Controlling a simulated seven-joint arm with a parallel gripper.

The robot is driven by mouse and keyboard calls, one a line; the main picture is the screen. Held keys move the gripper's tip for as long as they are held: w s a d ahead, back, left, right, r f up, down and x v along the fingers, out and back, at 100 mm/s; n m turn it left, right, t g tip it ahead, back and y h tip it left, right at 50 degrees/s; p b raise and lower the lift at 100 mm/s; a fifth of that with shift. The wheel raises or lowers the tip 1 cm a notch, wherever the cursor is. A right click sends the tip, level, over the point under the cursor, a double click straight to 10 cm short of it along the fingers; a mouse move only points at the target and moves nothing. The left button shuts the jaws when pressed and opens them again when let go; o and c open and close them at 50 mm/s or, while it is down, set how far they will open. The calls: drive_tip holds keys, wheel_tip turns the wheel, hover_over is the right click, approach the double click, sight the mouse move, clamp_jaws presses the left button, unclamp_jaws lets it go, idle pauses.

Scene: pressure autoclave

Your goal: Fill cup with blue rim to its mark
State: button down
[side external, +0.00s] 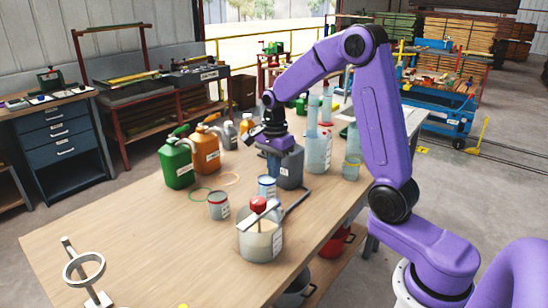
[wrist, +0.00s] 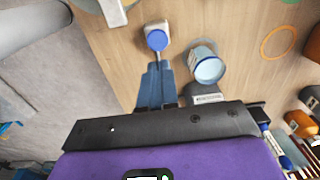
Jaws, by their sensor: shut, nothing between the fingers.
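The cup with the blue rim (side external: 267,187) stands on the table in front of the grey canister (side external: 291,168). It also shows in the wrist view (wrist: 207,68), right of my fingers, with a pale blue inside. I cannot make out its mark or level. My gripper (side external: 274,173) is shut and empty, pointing down beside the canister and just behind the cup. In the wrist view my blue fingertips (wrist: 157,66) are together, apart from the cup. A small pale item with a blue top (wrist: 157,38) shows just beyond them; I cannot tell what it is.
A pot with a red-topped item and a long tool (side external: 262,240) stands in front. A red-rimmed cup (side external: 218,207) is left of the blue-rimmed one. Green (side external: 177,165) and orange (side external: 206,150) jugs stand behind left. Clear tall vessels (side external: 318,150) stand right.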

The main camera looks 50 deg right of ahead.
wheel_tip(320, 180, up, 4)
drive_tip(key=shift+f, duration=0.2)
drive_tip(key=shift+a, duration=0.1)
idle(0.7)
drive_tip(key=s+a+n, duration=1.1)
drive_tip(key=a+n, duration=0.1)
drive_tip(key=n, duration=0.2)
drive_tip(key=s+n, duration=1.6)
drive_tip(key=s, duration=0.3)
drive_tip(key=shift+a+f+n, duration=0.3)
drive_tip(key=shift+a+f, duration=0.1)
drive_tip(key=shift+f, duration=0.05)
